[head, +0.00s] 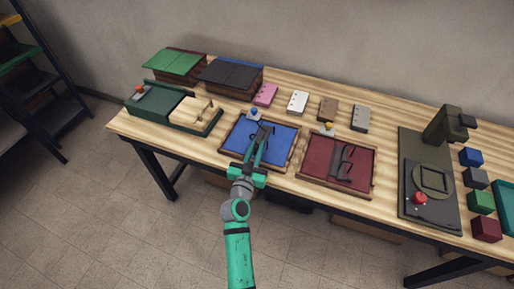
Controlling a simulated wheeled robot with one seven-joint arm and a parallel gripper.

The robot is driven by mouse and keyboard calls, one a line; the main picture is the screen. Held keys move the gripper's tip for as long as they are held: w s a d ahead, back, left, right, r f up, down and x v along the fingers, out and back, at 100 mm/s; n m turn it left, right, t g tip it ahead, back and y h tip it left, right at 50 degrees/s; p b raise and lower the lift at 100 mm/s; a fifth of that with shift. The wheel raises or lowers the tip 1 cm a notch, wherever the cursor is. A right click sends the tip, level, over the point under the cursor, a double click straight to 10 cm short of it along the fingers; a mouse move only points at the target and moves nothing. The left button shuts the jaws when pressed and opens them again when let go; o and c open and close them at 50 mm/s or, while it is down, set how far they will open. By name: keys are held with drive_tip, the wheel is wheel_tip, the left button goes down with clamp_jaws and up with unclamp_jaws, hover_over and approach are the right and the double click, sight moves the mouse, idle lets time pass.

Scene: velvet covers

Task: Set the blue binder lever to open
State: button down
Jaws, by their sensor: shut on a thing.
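The blue binder (282,142) lies on the table as a blue panel in a wooden frame. A dark fitting, the blue binder lever (266,129), shows in its middle, partly hidden by my gripper. My gripper (259,147) reaches in from the front over the blue panel. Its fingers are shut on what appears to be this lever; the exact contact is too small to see. I cannot tell the lever's setting. A blue knob on a pale base (254,114) stands at the frame's back edge.
A red panel (319,161) with dark fittings and a yellow knob (328,127) lies close at right. Several small coloured pads lie behind. A dark press (443,128) and several cubes are at far right.

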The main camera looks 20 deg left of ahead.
drive_tip(key=shift+a+n, duration=0.15)
drive_tip(key=shift+n, duration=0.15)
drive_tip(key=c, duration=1.7)
unclamp_jaws()
drive_tip(key=shift+s, duration=0.1)
drive_tip(key=s, duration=1)
drive_tip(key=shift+s+d, duration=0.35)
drive_tip(key=shift+d, duration=0.05)
